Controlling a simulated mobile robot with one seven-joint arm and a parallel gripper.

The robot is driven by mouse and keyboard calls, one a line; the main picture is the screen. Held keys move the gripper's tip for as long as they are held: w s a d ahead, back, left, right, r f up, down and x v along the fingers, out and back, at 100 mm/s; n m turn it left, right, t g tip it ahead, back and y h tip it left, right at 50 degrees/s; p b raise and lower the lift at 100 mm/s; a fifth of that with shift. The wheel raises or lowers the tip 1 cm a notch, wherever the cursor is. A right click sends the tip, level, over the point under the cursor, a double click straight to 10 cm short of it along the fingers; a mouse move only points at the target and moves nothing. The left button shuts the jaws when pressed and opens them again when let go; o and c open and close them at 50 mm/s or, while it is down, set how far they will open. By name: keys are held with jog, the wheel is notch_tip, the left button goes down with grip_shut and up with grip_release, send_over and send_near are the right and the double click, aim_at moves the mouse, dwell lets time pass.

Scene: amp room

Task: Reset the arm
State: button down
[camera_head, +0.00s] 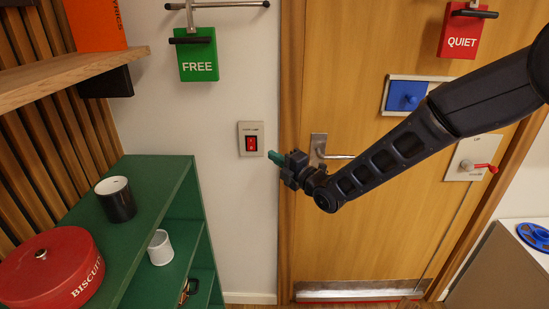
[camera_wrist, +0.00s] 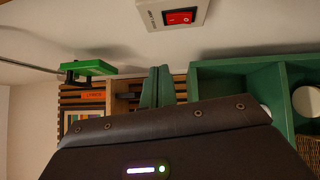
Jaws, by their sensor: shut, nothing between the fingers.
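My black arm reaches in from the right in the head view, across the wooden door. My gripper (camera_head: 272,156) is shut and empty, with green fingertips pointing left. It hangs in front of the door's left frame, just right of and slightly below a red rocker switch (camera_head: 251,143) on a pale wall plate, apart from it as far as I can tell. In the wrist view, the shut fingers (camera_wrist: 157,86) stand in the middle, and the red switch (camera_wrist: 180,16) is at the top.
A green shelf unit (camera_head: 160,172) at left holds a black mug (camera_head: 116,199), a white cup (camera_head: 160,247) and a red biscuit tin (camera_head: 50,267). A green FREE sign (camera_head: 197,56) and a red QUIET sign (camera_head: 461,32) hang above. The door handle (camera_head: 318,150) is close behind my gripper.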

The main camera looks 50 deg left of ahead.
dwell(0.3)
jog(key=w+d+r+m+t+h, duration=0.2)
jog(key=w+d+r+m+t, duration=0.15)
jog(key=w+d, duration=0.55)
jog(key=w+d+r+m+t+h, duration=0.25)
jog(key=w+d+m, duration=0.25)
jog(key=w, duration=0.8)
jog(key=w+d+r+m+t+h, duration=0.1)
jog(key=w+d+m+h, duration=0.2)
jog(key=d, duration=0.6)
jog(key=w+d+r+m+t+h, duration=0.1)
jog(key=w+d+r+m, duration=0.15)
jog(key=w+d, duration=0.4)
jog(key=w+d+r+m+t+h, duration=0.1)
jog(key=w+d+m+h, duration=0.2)
jog(key=d, duration=0.8)
jog(key=s+d+m+g+h, duration=0.15)
jog(key=d+m, duration=0.35)
jog(key=d, duration=0.8)
jog(key=s+d+m+t+h, duration=0.1)
jog(key=s+d+m+h, duration=0.35)
jog(key=d, duration=0.75)
jog(key=s+d+f+m+g+h, duration=0.1)
jog(key=s+d+m+g, duration=0.3)
jog(key=s+d+m, duration=0.6)
jog(key=s+d+f, duration=0.1)
jog(key=s+d, duration=0.2)
jog(key=d, duration=0.2)
jog(key=shift+s+f, duration=0.25)
